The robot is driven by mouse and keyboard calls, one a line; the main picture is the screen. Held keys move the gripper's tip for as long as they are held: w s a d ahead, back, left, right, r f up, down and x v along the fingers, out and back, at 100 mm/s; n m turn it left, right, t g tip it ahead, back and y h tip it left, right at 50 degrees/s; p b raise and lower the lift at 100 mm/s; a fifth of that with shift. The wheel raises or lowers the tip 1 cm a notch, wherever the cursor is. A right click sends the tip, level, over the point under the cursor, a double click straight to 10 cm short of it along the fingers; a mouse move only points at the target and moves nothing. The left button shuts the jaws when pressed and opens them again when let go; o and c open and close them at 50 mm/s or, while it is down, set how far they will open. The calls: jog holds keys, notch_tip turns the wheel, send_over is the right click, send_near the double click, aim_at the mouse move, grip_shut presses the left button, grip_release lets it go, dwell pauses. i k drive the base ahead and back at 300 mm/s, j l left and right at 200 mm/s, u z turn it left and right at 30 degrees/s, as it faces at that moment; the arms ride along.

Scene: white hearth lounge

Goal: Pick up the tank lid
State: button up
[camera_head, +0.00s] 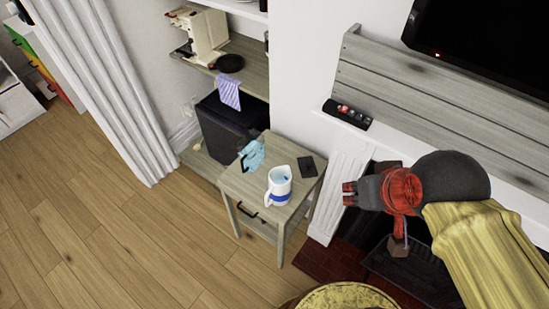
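A small dark flat square piece (307,167) lies on the right back part of the top of a wooden side table (237,187). It may be the tank lid, but I cannot tell for certain. My gripper (348,194) points left, in the air to the right of the table and apart from the dark piece.
A white jug with a blue band (279,188) stands left of the dark piece, with a light blue crumpled item (252,155) behind it. A black remote-like object (347,114) lies on the mantel. A cream machine (206,35) stands on a shelf. Floor on the left is clear.

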aim_at(308, 168)
jog(key=j+z, duration=0.15)
jog(key=j, duration=1.65)
jog(key=i+j+z, duration=0.1)
jog(key=i+j, duration=0.5)
jog(key=i, duration=0.45)
jog(key=l+z, duration=0.05)
jog(key=l, duration=0.05)
